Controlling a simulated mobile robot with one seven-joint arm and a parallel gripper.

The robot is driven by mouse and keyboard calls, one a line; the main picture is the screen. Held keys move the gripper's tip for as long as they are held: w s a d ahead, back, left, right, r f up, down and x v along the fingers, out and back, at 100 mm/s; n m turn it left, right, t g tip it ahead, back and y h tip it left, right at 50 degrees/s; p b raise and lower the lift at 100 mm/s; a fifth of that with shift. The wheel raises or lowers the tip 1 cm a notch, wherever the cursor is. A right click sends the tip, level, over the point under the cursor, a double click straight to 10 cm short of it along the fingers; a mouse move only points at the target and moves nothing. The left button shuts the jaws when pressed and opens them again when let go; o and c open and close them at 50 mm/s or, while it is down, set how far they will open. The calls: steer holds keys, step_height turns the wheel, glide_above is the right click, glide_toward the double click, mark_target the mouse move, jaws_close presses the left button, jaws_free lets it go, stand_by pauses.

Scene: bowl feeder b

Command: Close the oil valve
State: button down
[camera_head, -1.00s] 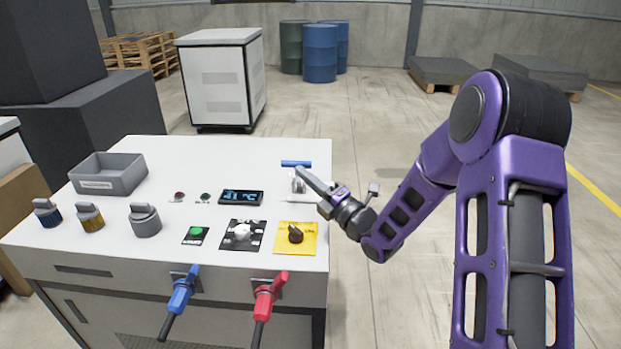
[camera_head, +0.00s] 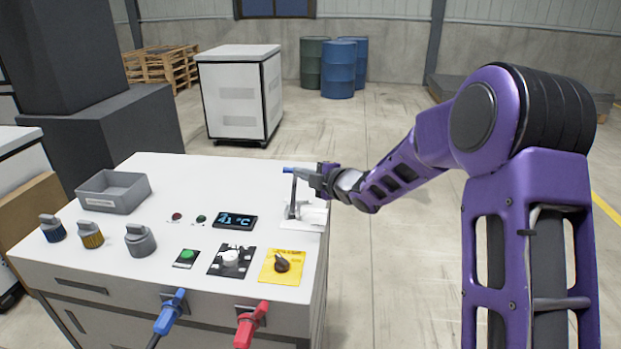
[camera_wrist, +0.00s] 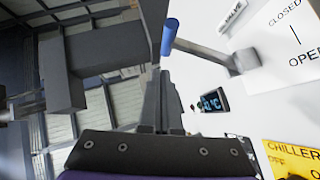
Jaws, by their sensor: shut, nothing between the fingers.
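The oil valve is a grey lever (camera_head: 293,190) with a blue cross handle (camera_head: 288,170), on the right side of the white bench top. In the head view the lever stands roughly upright above its mount. In the wrist view the blue handle (camera_wrist: 169,38) is at top centre, with the grey lever (camera_wrist: 205,50) running right to its mount. A label (camera_wrist: 292,45) there reads CLOSED above OPEN. My gripper (camera_head: 305,174) is shut and empty, its tips (camera_wrist: 164,78) close beside the handle. I cannot tell whether they touch it.
The bench top (camera_head: 165,235) also carries a grey tray (camera_head: 113,197), a temperature display (camera_head: 235,221), several knobs and a yellow chiller switch panel (camera_head: 282,267). Blue (camera_head: 170,312) and red (camera_head: 251,325) handles stick out in front. Open floor lies right of the bench.

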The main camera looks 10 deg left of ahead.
steer(key=shift+w+f+b, duration=0.2)
steer(key=shift+w+b, duration=0.2)
steer(key=shift+w, duration=0.75)
steer(key=shift+w+f+b, duration=0.2)
steer(key=shift+w+b, duration=0.2)
steer(key=shift+w, duration=0.75)
